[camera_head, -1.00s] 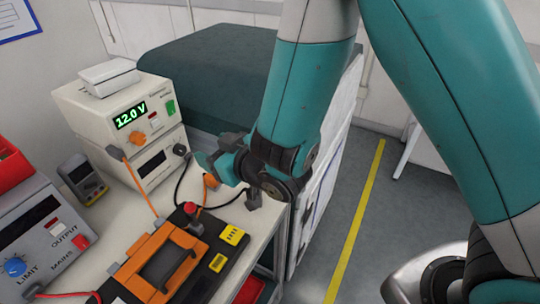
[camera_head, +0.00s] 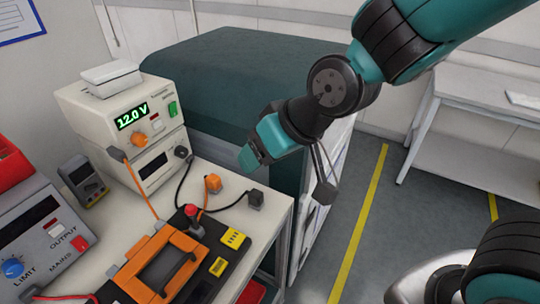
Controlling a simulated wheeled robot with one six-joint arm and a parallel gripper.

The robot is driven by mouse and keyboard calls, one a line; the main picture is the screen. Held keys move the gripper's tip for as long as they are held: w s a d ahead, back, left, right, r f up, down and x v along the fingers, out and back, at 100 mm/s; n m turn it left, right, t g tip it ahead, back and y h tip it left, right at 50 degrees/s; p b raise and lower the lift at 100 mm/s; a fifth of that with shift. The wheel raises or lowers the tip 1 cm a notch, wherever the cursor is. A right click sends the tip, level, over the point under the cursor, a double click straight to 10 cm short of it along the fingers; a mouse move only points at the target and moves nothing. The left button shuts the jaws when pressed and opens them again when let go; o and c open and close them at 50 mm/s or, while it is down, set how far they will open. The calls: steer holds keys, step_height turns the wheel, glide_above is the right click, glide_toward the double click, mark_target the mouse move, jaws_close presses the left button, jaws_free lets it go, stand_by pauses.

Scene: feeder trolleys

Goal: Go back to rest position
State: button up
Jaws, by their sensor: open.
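My gripper (camera_head: 251,158) is at the end of my teal and black arm, over the right part of the white bench (camera_head: 270,222). It is open and nothing shows in it. Its tip appears above the bench, in front of the dark green covered block behind. An orange clip (camera_head: 213,183) and a dark grey clip (camera_head: 256,199) with cables sit on the bench below it, apart from it. My arm comes in from the upper right and no longer covers these clips.
A power supply reading 12.0 V (camera_head: 130,116) stands at left, with a multimeter (camera_head: 82,180) beside it. A battery with an orange frame (camera_head: 160,262) is at the front. The dark green cover (camera_head: 240,75) rises behind. Floor with a yellow line (camera_head: 360,225) lies right.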

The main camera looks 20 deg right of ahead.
steer(key=shift+s+d+r+g, duration=0.15)
steer(key=shift+s+g, duration=0.05)
steer(key=shift+s, duration=0.25)
steer(key=shift+s+d+r+g, duration=0.1)
steer(key=shift+s+r+g, duration=0.1)
steer(key=shift+s, duration=0.2)
steer(key=s+d+r+n+g, duration=0.1)
steer(key=s+d+r+g, duration=0.1)
steer(key=s, duration=0.3)
steer(key=s+d+r+n+g+h, duration=0.1)
steer(key=s+d+r+g, duration=0.1)
steer(key=s, duration=0.4)
steer(key=shift+a+r, duration=0.1)
stand_by(1.6)
